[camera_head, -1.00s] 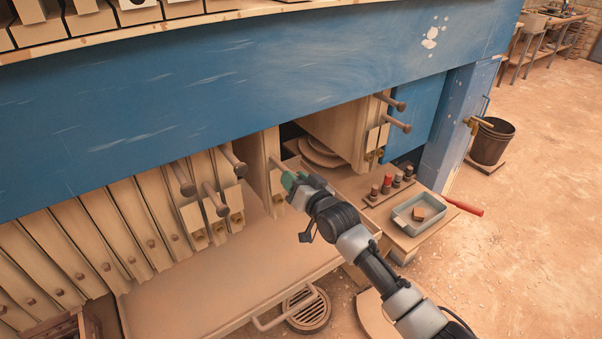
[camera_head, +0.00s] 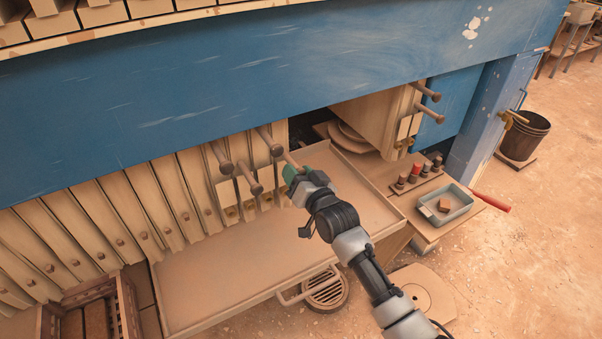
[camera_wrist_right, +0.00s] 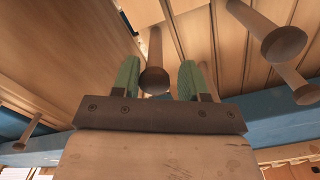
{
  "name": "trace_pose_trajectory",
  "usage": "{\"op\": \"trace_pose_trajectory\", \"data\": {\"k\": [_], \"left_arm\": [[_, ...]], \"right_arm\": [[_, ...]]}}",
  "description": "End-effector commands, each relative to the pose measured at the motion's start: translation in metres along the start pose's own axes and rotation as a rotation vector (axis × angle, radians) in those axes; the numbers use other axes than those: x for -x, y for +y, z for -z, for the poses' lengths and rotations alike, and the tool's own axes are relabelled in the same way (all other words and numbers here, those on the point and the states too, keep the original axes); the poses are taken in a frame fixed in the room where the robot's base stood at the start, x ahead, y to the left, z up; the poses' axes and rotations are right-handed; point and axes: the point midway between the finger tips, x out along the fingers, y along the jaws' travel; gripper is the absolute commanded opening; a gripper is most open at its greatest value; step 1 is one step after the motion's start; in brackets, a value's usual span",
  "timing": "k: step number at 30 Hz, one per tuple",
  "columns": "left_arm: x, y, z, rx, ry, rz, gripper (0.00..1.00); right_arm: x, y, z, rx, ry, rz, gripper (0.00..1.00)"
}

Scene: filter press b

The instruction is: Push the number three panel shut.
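A row of upright tan panels (camera_head: 130,215) hangs under the blue beam. The rightmost panel of this row (camera_head: 261,158) stands close against its neighbours; I cannot read a number on any panel. My right gripper (camera_head: 291,172) is at this panel's right side, by a peg handle. In the right wrist view, its green fingertips (camera_wrist_right: 158,80) are apart, with a round-ended peg (camera_wrist_right: 154,80) between them and visible gaps on both sides. I cannot tell whether the gripper touches the panel. My left gripper is not in view.
A dark gap lies right of the row, before a thick tan block (camera_head: 380,115) with pegs. A shallow tray (camera_head: 230,285) spans below. At right are a small grey pan (camera_head: 445,205), a red handle (camera_head: 490,202) and a bucket (camera_head: 523,137). A crate (camera_head: 125,305) stands lower left.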

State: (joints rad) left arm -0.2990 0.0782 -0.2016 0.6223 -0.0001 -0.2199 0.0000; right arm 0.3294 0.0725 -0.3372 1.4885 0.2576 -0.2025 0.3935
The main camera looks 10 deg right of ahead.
Motion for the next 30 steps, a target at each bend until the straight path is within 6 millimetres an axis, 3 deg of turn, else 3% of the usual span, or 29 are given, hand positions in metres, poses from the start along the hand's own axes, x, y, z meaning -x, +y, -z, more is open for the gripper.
{"op": "trace_pose_trajectory", "data": {"k": [3, 14, 30], "left_arm": [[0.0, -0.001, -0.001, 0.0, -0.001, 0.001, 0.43], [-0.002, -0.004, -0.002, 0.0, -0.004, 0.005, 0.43], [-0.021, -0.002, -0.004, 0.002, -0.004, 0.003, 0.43]], "right_arm": [[0.0, 0.001, 0.0, 0.0, 0.0, -0.002, 0.57], [0.006, 0.003, -0.001, 0.001, -0.001, -0.004, 0.57], [0.092, 0.001, -0.003, 0.002, -0.002, -0.003, 0.57]]}}
